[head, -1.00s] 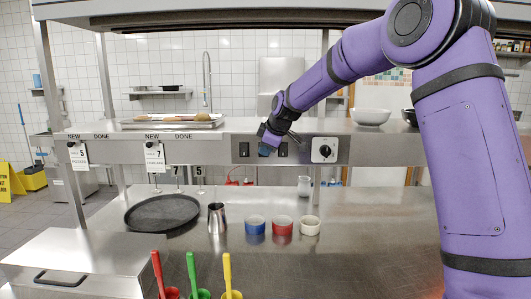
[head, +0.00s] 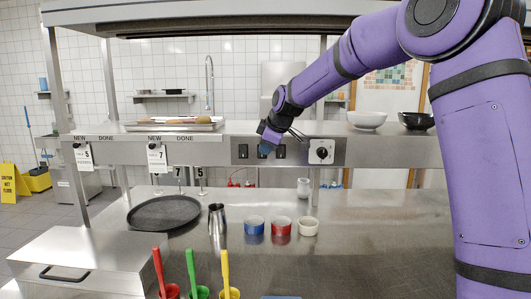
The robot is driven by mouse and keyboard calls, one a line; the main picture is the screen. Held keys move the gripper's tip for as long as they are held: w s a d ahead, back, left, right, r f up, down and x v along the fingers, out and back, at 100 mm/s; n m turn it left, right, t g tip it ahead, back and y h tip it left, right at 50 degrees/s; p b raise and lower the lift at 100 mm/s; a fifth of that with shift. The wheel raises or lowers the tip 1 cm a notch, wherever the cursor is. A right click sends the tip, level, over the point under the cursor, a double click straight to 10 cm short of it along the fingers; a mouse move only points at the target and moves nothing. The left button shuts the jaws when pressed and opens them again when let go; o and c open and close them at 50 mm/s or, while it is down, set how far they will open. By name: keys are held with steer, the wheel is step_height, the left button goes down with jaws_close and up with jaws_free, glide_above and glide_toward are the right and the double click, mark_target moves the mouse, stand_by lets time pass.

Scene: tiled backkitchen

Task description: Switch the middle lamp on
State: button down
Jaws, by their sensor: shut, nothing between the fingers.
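A steel control panel on the shelf's front rail carries dark rocker switches and a round knob (head: 321,151) on a light plate. The gripper is small here and looks shut and empty. I cannot tell whether it touches a switch. No lamp is clearly seen, and I cannot tell whether any is lit.
Bowls (head: 366,119) and a tray (head: 174,125) stand on the shelf above the panel. Below are a black round tray (head: 164,212), a steel jug (head: 217,217), small blue, red and white dishes (head: 281,226), and coloured-handled utensils (head: 191,270). The right counter is mostly clear.

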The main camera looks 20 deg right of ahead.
steer(key=v, duration=0.7)
steer(key=shift+s, duration=0.45)
